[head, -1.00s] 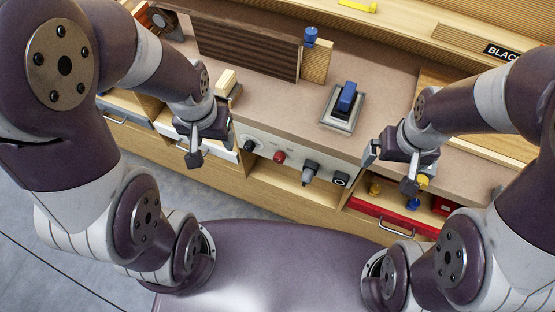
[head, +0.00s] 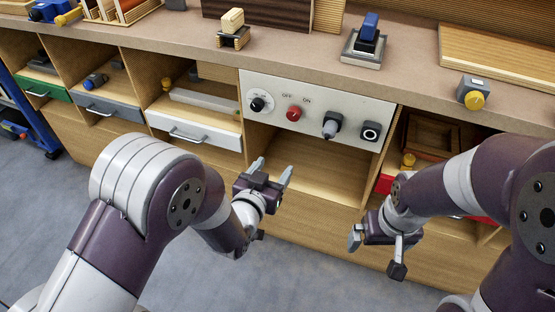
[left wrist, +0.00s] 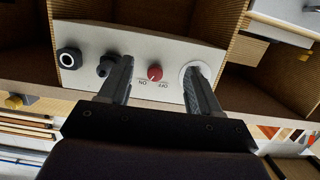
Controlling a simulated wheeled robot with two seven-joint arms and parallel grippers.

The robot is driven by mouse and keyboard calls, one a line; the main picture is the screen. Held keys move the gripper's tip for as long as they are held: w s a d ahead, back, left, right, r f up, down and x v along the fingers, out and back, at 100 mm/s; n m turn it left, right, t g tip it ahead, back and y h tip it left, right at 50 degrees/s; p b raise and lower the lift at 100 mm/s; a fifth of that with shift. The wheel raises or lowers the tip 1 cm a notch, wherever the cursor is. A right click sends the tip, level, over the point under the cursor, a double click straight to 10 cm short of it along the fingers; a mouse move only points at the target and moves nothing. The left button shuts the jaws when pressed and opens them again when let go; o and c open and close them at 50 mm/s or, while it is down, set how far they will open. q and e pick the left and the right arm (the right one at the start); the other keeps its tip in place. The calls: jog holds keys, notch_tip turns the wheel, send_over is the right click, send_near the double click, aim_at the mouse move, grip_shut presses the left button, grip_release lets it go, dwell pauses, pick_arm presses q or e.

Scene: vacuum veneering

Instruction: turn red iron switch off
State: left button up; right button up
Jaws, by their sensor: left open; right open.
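The red switch (head: 294,113) is a round red knob on the white control panel (head: 270,88) under the bench top, with OFF and ON printed above it. In the left wrist view the red switch (left wrist: 155,72) appears between my two fingers, apart from them, with the lettering upside down. My left gripper (head: 273,168) is open and empty, in front of and below the panel. My right gripper (head: 376,253) is open and empty, lower and to the right, away from the panel.
A black dial (head: 258,104) sits left of the red switch; a black-and-grey knob (head: 331,125) and a round black button (head: 370,131) sit right of it. An open shelf (head: 310,165) lies below the panel. A white drawer (head: 195,130) is at left.

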aim_at(292, 117)
pick_arm(q)
jog(key=w+d+r, duration=0.1)
jog(key=w, duration=0.3)
jog(key=w+d+r+t+b, duration=0.1)
jog(key=w+r, duration=0.1)
jog(key=w, duration=0.2)
jog(key=w+d+r+t+b, duration=0.1)
jog(key=w+d, duration=0.1)
jog(key=w, duration=0.3)
jog(key=shift+r+h, duration=0.25)
jog(key=shift+h, duration=0.05)
jog(key=c, duration=1)
